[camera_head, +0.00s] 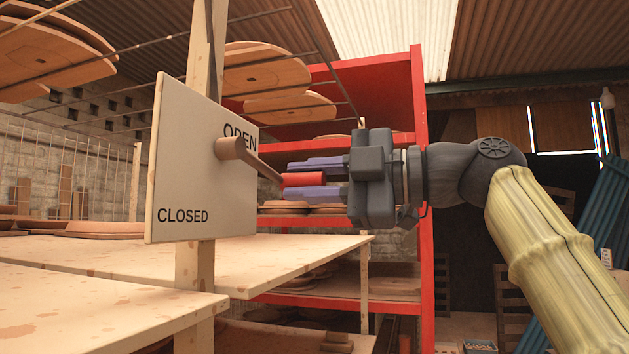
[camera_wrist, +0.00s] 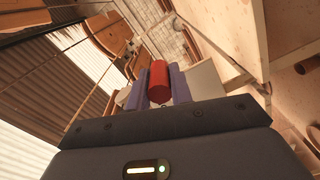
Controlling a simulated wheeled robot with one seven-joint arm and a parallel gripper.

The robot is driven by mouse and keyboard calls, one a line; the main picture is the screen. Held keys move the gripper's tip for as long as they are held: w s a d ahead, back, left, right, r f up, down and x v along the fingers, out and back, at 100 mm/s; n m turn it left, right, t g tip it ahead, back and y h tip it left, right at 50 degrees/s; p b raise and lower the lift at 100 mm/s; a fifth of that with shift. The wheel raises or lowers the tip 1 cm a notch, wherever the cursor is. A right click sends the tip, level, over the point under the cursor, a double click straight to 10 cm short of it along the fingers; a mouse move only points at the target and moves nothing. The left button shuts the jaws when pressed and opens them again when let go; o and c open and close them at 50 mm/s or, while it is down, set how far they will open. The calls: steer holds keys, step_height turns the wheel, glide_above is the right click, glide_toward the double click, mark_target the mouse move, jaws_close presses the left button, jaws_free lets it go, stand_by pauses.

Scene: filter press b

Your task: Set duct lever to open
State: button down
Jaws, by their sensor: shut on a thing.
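The duct lever (camera_head: 252,157) is a brown arm on a round hub, mounted on a pale panel (camera_head: 178,180). The panel reads OPEN at upper right and CLOSED at lower left. The lever slants down to the right from its hub and ends in a red handle (camera_head: 303,180). My gripper (camera_head: 316,179) comes from the right and is shut on the red handle, with one purple finger above it and one below. In the wrist view the red handle (camera_wrist: 159,82) sits between the two fingers. The lever's far end is partly hidden by the fingers.
The panel is fixed to a wooden post (camera_head: 196,265). Wooden tables (camera_head: 290,252) stand below and behind it. A red shelf rack (camera_head: 427,240) with round boards stands behind my gripper. Wire racks hang overhead at the left. Open space lies around the handle.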

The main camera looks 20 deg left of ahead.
steer(key=shift+s+r, duration=0.1)
steer(key=shift+r, duration=0.05)
steer(key=c, duration=1.5)
jaws_free()
steer(key=shift+c, duration=0.2)
steer(key=shift+d, duration=0.1)
steer(key=w+d, duration=0.2)
steer(key=d, duration=1.5)
steer(key=shift+w+b, duration=0.2)
steer(key=shift+b, duration=0.15)
